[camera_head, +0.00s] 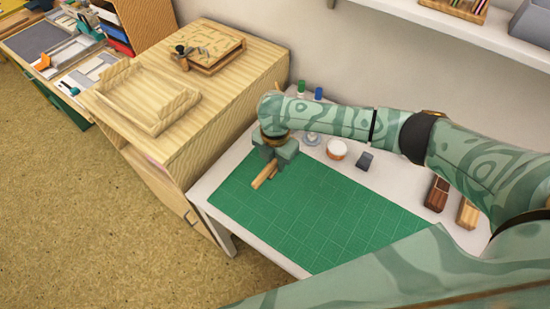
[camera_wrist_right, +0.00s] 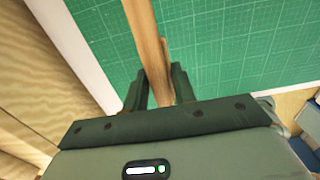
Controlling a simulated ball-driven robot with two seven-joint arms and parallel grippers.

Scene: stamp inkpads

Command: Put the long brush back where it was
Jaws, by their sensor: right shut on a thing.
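My right gripper (camera_head: 273,158) is over the far left part of the green cutting mat (camera_head: 330,215). It is shut on a light wooden stick, apparently the handle of the long brush (camera_head: 264,176). In the right wrist view the brush (camera_wrist_right: 144,35) runs from between the two fingers to the top edge. A thinner wooden piece (camera_wrist_right: 165,52) shows close beside it; I cannot tell whether it is separate. No bristles are visible. Whether the brush touches the mat is unclear. My left gripper is out of view.
A wooden cabinet (camera_head: 215,95) with a tray (camera_head: 135,92) on top stands left of the white table. Behind the mat are a white jar (camera_head: 337,149), a dark grey block (camera_head: 364,161) and small bottles. Brown blocks (camera_head: 437,193) lie at right. The mat's front is clear.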

